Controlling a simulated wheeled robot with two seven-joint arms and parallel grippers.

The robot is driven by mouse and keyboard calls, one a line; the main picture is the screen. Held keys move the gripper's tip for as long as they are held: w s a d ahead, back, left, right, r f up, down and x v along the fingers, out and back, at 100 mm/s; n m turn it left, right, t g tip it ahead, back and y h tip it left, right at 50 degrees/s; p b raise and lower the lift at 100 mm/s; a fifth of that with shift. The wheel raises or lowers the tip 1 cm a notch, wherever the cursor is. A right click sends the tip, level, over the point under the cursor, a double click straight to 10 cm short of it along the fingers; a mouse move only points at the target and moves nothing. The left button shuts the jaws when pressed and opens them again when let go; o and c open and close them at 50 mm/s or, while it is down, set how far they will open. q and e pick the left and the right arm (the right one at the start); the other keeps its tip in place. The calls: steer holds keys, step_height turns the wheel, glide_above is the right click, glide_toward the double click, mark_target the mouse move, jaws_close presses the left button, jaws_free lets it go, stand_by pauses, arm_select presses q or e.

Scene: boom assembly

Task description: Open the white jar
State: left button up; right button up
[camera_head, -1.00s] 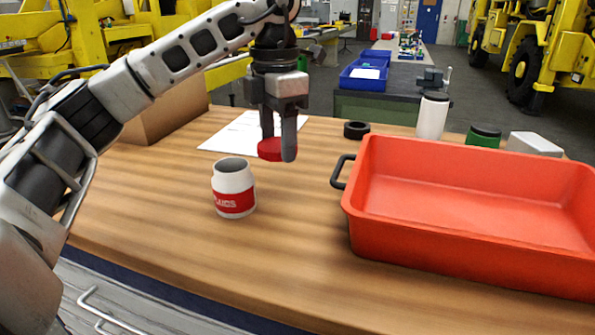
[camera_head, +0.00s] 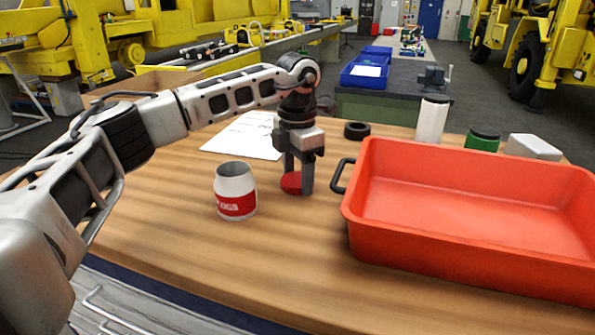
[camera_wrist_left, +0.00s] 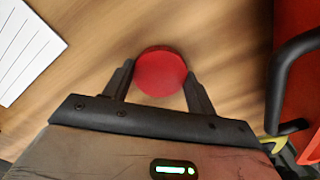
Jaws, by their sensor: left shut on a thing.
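The white jar (camera_head: 236,189) with a red label band stands upright on the wooden table, its mouth open with no lid on it. My left gripper (camera_head: 298,184) is to the right of the jar and is shut on the red lid (camera_head: 291,183). The lid is low, at or just above the table top; I cannot tell whether it touches. In the left wrist view the round red lid (camera_wrist_left: 161,72) sits between the two fingertips of the left gripper (camera_wrist_left: 160,84). My right gripper is not in view.
A large red tray (camera_head: 470,250) with a black handle (camera_head: 341,176) stands right of the gripper. Behind are a black ring (camera_head: 356,130), a white bottle (camera_head: 432,119), a green jar (camera_head: 482,140) and a paper sheet (camera_head: 245,136). The table's front middle is clear.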

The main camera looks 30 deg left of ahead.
mark_target(298, 179)
arm_select(q)
steer(key=shift+f, duration=0.15)
steer(key=o, duration=1.1)
step_height(298, 179, up, 12)
steer(key=shift+r, duration=0.2)
